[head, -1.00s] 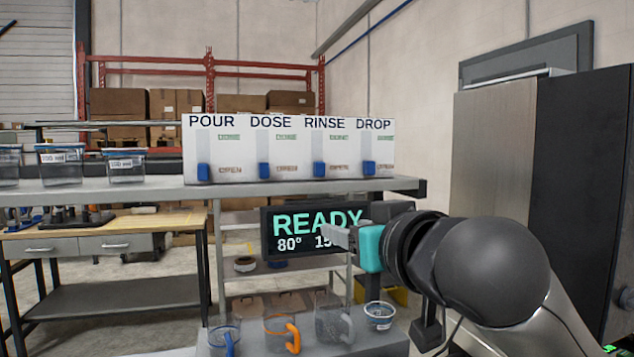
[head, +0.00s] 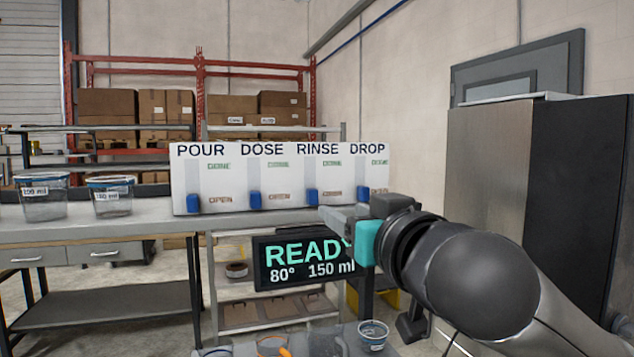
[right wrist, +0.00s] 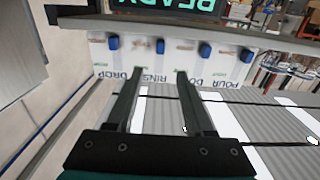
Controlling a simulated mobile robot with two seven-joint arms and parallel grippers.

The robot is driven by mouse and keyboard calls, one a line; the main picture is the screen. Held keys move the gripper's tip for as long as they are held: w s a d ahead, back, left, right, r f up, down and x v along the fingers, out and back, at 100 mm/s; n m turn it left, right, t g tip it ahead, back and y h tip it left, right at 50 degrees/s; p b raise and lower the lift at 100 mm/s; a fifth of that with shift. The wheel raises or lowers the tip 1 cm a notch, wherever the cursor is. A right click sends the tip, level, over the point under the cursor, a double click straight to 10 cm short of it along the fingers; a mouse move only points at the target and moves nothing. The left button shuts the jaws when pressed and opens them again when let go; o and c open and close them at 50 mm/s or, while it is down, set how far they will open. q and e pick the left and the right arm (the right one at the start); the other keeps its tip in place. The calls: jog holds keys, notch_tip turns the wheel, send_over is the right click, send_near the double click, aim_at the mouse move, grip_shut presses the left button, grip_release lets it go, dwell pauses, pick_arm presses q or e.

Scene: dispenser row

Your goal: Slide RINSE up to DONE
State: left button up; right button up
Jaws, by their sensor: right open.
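The white dispenser panel (head: 231,195) carries the labels POUR, DOSE, RINSE and DROP, with a blue slider under each. The RINSE slider (head: 312,196) is low in its slot, beside the OPEN mark. DONE is marked near the slot's top. In the right wrist view the panel is upside down and the RINSE slider (right wrist: 160,46) appears between the lines of the fingers. My right gripper (head: 325,212) is open and empty, just below and right of the RINSE slider in the head view. Contact cannot be told. My left gripper is not in view.
The DOSE slider (head: 254,200) and DROP slider (head: 363,193) flank RINSE closely, both low. A READY display (head: 305,261) hangs under the grey shelf (head: 150,221). Lidded tubs (head: 112,198) stand left of the panel. A dark cabinet (head: 580,190) is at right.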

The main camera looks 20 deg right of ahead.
aim_at(314, 196)
jog(key=w+p, duration=0.2)
jog(key=w, duration=0.2)
jog(key=w+p, duration=0.2)
jog(key=w, duration=0.2)
jog(key=w+p, duration=0.3)
jog(key=w, duration=0.2)
jog(key=shift+a, duration=0.25)
grip_shut()
dwell(0.5)
dwell(1.0)
